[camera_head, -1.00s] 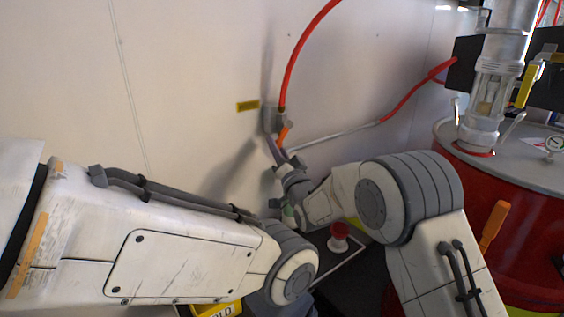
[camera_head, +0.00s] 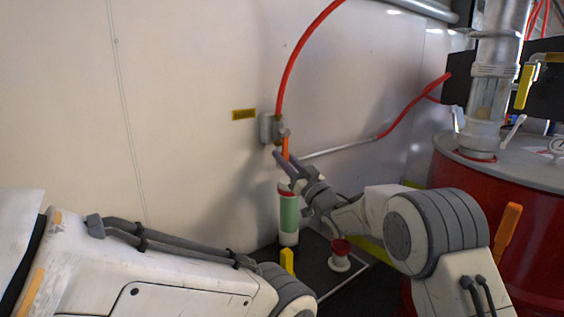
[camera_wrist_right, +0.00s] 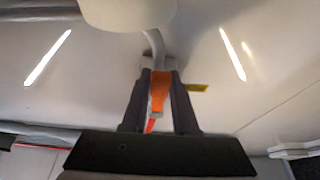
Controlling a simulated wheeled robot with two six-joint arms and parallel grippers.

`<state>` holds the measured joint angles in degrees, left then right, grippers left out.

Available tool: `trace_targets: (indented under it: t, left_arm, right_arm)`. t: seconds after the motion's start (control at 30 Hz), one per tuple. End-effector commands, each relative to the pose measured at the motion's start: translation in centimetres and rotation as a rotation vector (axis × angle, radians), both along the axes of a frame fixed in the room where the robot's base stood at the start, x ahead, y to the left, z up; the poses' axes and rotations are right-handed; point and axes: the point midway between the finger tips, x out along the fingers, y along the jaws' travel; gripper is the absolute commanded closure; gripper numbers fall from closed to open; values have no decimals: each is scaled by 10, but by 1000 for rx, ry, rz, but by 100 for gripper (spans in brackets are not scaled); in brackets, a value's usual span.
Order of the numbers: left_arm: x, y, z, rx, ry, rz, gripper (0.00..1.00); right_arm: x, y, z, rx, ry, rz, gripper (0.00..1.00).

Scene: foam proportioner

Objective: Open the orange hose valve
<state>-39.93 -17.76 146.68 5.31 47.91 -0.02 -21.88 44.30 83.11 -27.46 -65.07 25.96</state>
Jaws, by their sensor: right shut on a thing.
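The orange hose valve handle (camera_head: 285,147) hangs almost straight down below a grey wall fitting (camera_head: 270,128), where a red hose comes in from above. My right gripper (camera_head: 284,158) has its two dark fingers at the handle's lower part. In the right wrist view the orange handle (camera_wrist_right: 161,90) sits between the fingers of my right gripper (camera_wrist_right: 160,88), which is shut on it. My left arm shows at the lower left, but its gripper is out of view.
A green and white cylinder (camera_head: 289,215) stands below my right gripper. A red-topped white knob (camera_head: 340,254) is on the dark surface beside it. A red drum (camera_head: 470,215) stands at the right. A yellow label (camera_head: 244,114) is on the wall.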

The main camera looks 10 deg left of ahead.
Motion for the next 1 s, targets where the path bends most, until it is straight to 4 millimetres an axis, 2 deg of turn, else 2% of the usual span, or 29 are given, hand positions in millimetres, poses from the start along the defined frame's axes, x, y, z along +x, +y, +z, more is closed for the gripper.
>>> trace_targets:
  t: [0.43, 0.47, 0.5, 0.53, 0.83, 1.0]
  left_arm:
    - [0, 0, -1, 0, 0, 0, 43]
    - [0, 0, -1, 0, 0, 0, 43]
    - [0, 0, -1, 0, 0, 0, 43]
    - [0, 0, -1, 0, 0, 0, 43]
    - [0, 0, -1, 0, 0, 0, 43]
    - [0, 0, 0, 0, 0, 0, 43]
  right_arm:
    - [1, -1, -3, -9, -1, -2, 100]
    - [1, -2, -3, -9, -1, -2, 61]
    - [1, -2, -3, -9, -1, -2, 46]
    - [1, -1, -3, -8, -2, -2, 43]
    - [0, 0, -1, -6, -4, 1, 43]
    - [-7, -10, -6, -7, -2, -1, 43]
